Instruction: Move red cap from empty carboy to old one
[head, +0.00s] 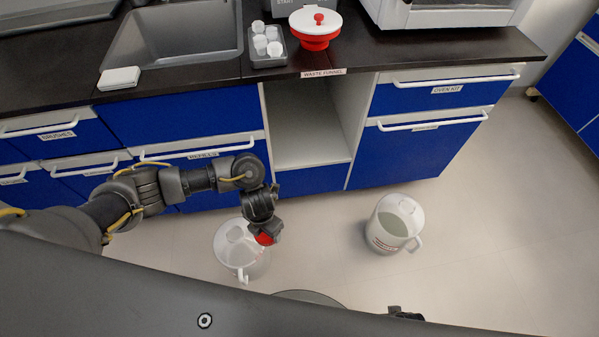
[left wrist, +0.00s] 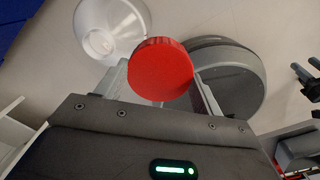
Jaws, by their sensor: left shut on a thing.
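My left gripper (head: 262,230) is shut on the red cap (head: 265,239). In the left wrist view the round, ridged red cap (left wrist: 160,69) sits between the two fingers (left wrist: 160,85). In the head view the gripper and cap are over the right side of the left carboy (head: 228,250), a translucent white jug on the floor that looks empty. In the left wrist view a white carboy with an open neck (left wrist: 101,42) is apart from the cap. The other carboy (head: 393,226), holding greyish liquid and bearing a label, stands on the floor to the right.
A dark part (head: 405,313), perhaps my right gripper, shows at the bottom edge. Blue cabinets (head: 415,155) and a dark counter (head: 400,50) with a sink and red waste funnel (head: 315,38) stand behind. The floor between the carboys is clear.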

